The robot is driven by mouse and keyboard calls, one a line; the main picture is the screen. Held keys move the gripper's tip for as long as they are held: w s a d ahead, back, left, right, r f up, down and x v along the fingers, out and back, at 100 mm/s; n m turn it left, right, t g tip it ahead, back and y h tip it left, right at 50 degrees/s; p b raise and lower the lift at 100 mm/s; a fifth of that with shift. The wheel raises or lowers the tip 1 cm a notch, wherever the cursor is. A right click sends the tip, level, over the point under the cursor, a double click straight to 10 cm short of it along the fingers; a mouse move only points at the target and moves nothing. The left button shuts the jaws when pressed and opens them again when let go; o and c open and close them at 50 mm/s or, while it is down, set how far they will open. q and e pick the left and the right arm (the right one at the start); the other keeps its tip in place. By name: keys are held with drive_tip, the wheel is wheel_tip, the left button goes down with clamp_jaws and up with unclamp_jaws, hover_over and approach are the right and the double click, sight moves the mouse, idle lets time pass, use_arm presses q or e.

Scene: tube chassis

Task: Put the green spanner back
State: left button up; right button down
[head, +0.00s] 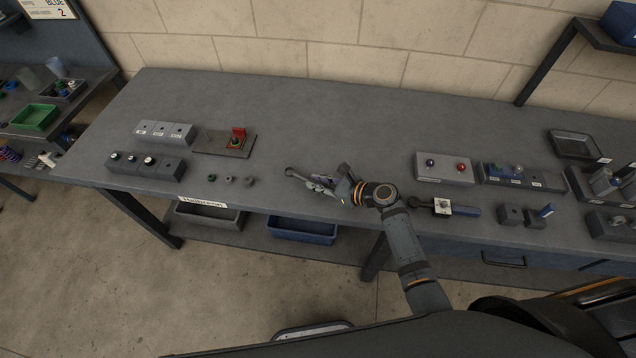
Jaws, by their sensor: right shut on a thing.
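My right gripper (335,183) is over the middle of the grey workbench, near its front edge. It is shut on a slim grey tool that looks like a spanner (296,174). The tool's rounded dark end sticks out to the left of the fingers. The rest of it is hidden by the gripper, and no green shows on it. I cannot tell whether it touches the bench top. My left gripper is not in view.
A tool with a blue handle (466,211) and a white block lies right of my wrist. Small grey blocks (509,214) stand beyond it. Three small nuts (229,180) lie left. A red-and-green fixture (237,140) stands behind them. The workbench (310,115) is clear at the back middle.

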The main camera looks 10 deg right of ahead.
drive_tip(key=shift+f+b, duration=0.4)
drive_tip(key=shift+f, duration=0.35)
idle(0.3)
drive_tip(key=c, duration=1.2)
unclamp_jaws()
drive_tip(key=shift+o, duration=0.2)
drive_tip(key=v, duration=1.2)
drive_tip(key=shift+s, duration=0.1)
